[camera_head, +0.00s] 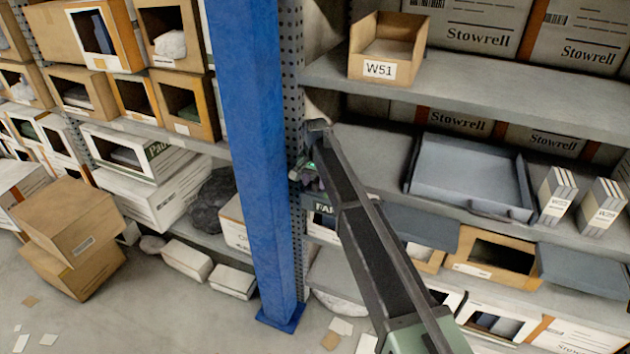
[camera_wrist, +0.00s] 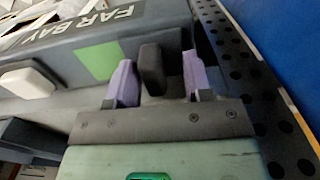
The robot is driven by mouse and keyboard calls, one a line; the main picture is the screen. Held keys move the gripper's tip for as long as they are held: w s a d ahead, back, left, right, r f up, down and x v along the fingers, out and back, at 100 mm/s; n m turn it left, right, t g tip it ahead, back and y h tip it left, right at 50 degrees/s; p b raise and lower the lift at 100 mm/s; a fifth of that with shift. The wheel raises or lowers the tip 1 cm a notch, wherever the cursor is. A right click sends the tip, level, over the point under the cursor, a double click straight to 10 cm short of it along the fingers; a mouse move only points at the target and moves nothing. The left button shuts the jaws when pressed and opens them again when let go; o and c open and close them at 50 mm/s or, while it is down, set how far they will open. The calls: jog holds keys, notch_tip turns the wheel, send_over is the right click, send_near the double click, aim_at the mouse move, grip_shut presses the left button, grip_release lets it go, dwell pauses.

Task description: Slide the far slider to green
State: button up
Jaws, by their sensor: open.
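In the wrist view, a dark grey panel marked FAR BAY (camera_wrist: 118,18) carries a green patch (camera_wrist: 100,61). A dark upright slider knob (camera_wrist: 151,66) stands to the right of the green patch. My gripper (camera_wrist: 160,80) is open, with one purple finger on each side of the knob. The left finger is very close to the knob; I cannot tell whether it touches. A wider gap shows on the right. In the head view, my gripper (camera_head: 309,176) is by the blue post, and my arm hides most of the panel.
A blue post (camera_head: 254,150) and perforated upright (camera_head: 294,110) stand close beside my gripper. A white knob (camera_wrist: 27,82) is left of the green patch. An open box W51 (camera_head: 380,71) sits on the shelf above. A grey tray (camera_head: 470,154) lies to the right.

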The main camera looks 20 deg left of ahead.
aim_at(315, 179)
notch_tip(315, 179, up, 11)
jog(key=p, duration=1)
jog(key=shift+p, duration=0.35)
jog(key=shift+f, duration=0.1)
jog(key=s+d, duration=0.9)
jog(key=d, duration=0.6)
jog(key=s+d, duration=0.9)
jog(key=d, duration=0.6)
jog(key=s+d, duration=1)
jog(key=d, duration=0.5)
jog(key=shift+d+n, duration=0.15)
jog(key=shift+n, duration=0.15)
